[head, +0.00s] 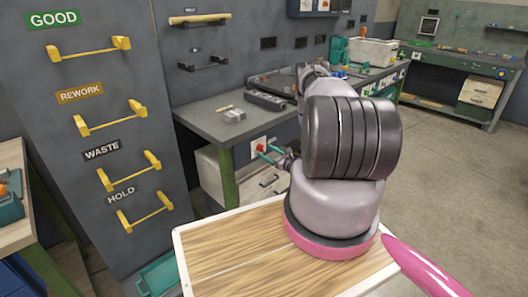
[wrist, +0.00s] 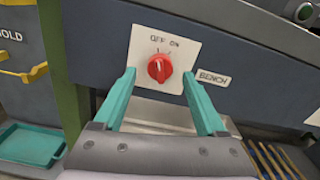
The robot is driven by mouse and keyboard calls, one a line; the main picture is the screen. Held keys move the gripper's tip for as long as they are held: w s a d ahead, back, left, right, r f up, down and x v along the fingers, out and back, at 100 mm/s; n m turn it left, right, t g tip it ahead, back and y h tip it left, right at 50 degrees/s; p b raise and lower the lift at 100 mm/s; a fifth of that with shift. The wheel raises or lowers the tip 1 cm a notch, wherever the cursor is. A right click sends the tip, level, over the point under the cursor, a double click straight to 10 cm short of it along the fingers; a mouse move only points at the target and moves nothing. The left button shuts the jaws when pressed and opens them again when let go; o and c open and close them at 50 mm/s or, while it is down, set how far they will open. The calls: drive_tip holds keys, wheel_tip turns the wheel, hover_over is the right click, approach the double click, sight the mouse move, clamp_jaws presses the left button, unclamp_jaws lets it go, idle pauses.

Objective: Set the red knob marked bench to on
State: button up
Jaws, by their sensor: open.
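The red knob (wrist: 159,68) sits on a white plate (wrist: 147,87) with OFF and ON printed above it. A label reading BENCH (wrist: 213,78) is to the right of the plate. The knob's small mark points up, nearer to OFF than ON. My gripper (wrist: 158,74) is open, with one teal finger on each side of the knob and visible gaps between. In the head view the knob (head: 262,147) shows on the bench front, with my gripper (head: 268,155) close before it. Whether the fingers reach the knob's depth is unclear.
The grey bench (head: 215,123) carries a dark tool and boxes. To the left, a grey cabinet (head: 105,200) has yellow handles marked GOOD, REWORK, WASTE and HOLD. A teal tray (wrist: 30,143) lies low at left in the wrist view. Open floor (head: 445,175) is at right.

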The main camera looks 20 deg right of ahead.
drive_tip(key=shift+x, duration=1.15)
clamp_jaws()
drive_tip(key=shift+m, duration=0.3)
drive_tip(key=m, duration=0.8)
drive_tip(key=shift+m, duration=0.3)
